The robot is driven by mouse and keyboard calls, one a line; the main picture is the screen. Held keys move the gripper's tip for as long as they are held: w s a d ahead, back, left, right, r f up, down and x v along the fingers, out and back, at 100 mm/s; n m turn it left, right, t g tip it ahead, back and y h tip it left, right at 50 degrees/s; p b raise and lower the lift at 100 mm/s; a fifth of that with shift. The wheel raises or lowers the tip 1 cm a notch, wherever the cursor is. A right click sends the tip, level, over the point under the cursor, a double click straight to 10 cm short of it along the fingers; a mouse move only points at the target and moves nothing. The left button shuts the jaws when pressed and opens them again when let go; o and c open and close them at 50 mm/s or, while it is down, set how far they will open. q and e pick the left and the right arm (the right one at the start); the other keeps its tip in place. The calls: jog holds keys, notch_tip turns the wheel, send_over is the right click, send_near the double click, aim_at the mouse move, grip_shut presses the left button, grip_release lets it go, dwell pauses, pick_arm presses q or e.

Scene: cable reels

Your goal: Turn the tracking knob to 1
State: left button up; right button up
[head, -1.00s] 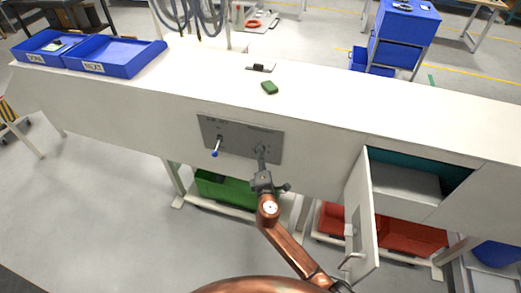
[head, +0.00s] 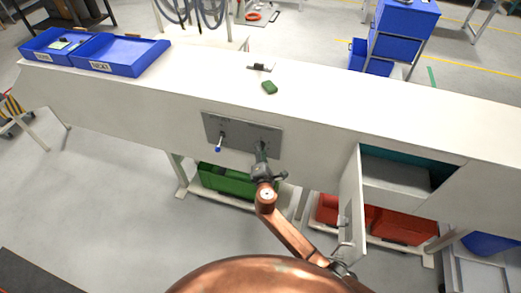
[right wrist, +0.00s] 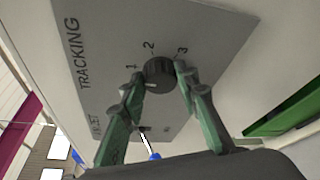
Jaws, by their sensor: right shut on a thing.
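The grey control panel (head: 230,133) is on the front face of the white bench. In the right wrist view, the dark round tracking knob (right wrist: 158,75) sits on the panel (right wrist: 105,55), with the marks 1, 2 and 3 around it and the word TRACKING beside it. My right gripper (right wrist: 160,74) is shut on the knob, one green finger on each side. In the head view my right gripper (head: 262,152) hides most of the knob. My left gripper is out of view.
A lever with a blue tip (head: 218,148) sticks out left of the knob. An open cabinet door (head: 351,205) stands right of my right arm. A green crate (head: 225,182) is below.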

jog(key=o, duration=1.1)
jog(key=s, duration=0.4)
jog(key=s+r, duration=0.1)
jog(key=s, duration=0.6)
jog(key=shift+s+d+r, duration=0.3)
jog(key=shift+s, duration=0.1)
